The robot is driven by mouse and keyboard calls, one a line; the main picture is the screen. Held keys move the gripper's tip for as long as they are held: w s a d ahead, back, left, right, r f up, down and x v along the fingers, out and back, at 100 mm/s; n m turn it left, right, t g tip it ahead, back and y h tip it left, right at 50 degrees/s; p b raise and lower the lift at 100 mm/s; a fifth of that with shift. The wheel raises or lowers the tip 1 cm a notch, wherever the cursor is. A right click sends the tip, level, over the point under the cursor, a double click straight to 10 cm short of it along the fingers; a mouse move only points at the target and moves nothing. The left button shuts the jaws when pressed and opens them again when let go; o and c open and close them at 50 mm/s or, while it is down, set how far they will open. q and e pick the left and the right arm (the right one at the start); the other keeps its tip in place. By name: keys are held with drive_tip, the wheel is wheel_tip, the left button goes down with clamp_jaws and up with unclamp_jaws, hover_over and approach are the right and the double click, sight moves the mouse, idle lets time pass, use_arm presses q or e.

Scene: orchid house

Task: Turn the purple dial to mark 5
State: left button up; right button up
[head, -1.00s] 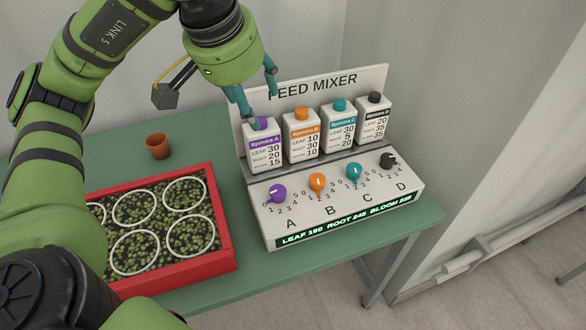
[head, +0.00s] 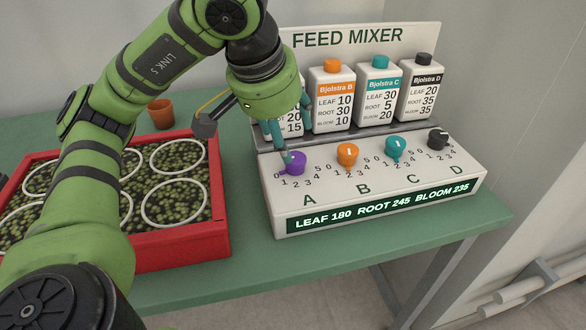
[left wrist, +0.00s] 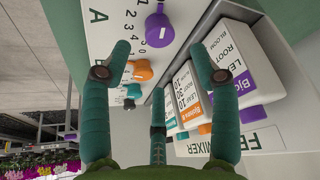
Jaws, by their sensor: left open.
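The purple dial (head: 296,163) is at the left end of the feed mixer (head: 388,205), above the letter A. Its pointer faces left, toward the low end of its 0 to 5 scale; the exact mark is hard to read. The dial also shows at the top of the left wrist view (left wrist: 160,30). My left gripper (head: 292,140) is open and empty, with its teal fingers just above and behind the dial. One fingertip overlaps the dial in the head view; I cannot tell whether it touches. My right gripper is out of view.
Orange (head: 347,153), teal (head: 396,147) and black (head: 438,138) dials sit to the right. Bottles, including the orange-capped one (head: 332,98), stand behind; my gripper partly hides the leftmost. A red tray (head: 185,245) and terracotta pot (head: 161,113) are to the left.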

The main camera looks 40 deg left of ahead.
sight(294, 157)
use_arm(q)
drive_tip(key=b+x, duration=0.1)
drive_tip(key=x, duration=0.5)
drive_tip(key=shift+w+f, duration=0.15)
drive_tip(key=shift+f, duration=0.2)
drive_tip(key=c, duration=1.1)
